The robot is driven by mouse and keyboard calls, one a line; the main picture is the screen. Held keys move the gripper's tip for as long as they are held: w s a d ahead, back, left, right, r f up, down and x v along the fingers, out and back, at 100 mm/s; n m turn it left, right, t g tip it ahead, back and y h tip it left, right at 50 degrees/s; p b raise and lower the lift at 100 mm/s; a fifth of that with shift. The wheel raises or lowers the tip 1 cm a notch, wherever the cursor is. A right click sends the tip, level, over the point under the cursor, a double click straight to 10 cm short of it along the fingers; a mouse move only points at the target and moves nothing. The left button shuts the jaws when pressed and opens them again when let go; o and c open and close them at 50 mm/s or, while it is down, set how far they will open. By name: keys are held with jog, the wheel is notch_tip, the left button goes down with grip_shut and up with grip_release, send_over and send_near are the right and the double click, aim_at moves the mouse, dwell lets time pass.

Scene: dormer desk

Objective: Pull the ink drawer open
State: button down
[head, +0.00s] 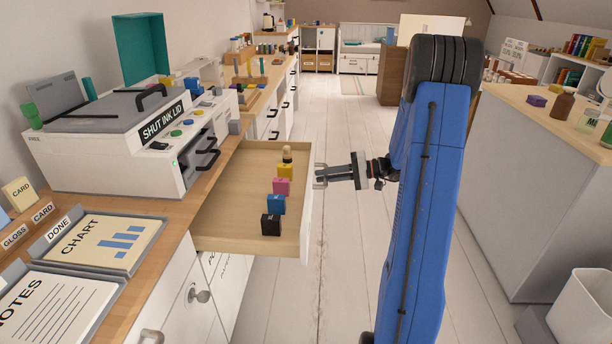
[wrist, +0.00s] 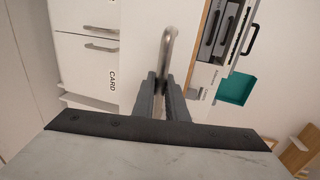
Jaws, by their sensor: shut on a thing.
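The ink drawer (head: 240,196) is a pale wooden drawer with a white front, pulled out from the desk on the left in the head view. A row of small ink bottles stands inside it: black (head: 270,226), blue (head: 275,204), pink (head: 281,187) and yellow (head: 286,171), with a cream-topped one behind. My gripper (head: 322,176) is at the outer side of the drawer front. In the wrist view, its two fingers are closed on the metal bar handle (wrist: 170,50) of the drawer. The contact spot itself is partly hidden between the fingers.
A white printer (head: 110,150) labelled "SHUT INK LID" stands on the desk behind the drawer. A grey cabinet (head: 540,190) with a wooden top is on the right, with a white bin (head: 583,310) near it. The plank floor (head: 335,120) between them is clear.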

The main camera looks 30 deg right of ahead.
jog(key=shift+f+v, duration=0.2)
jog(key=shift+v, duration=0.75)
jog(key=shift+f+v, duration=0.2)
jog(key=shift+v, duration=0.7)
jog(key=shift+d, duration=0.1)
jog(key=c, duration=2)
grip_release()
jog(key=shift+c, duration=0.2)
jog(key=shift+s+d, duration=0.1)
jog(key=v, duration=1.7)
jog(key=shift+f, duration=0.15)
jog(key=shift+d, duration=0.1)
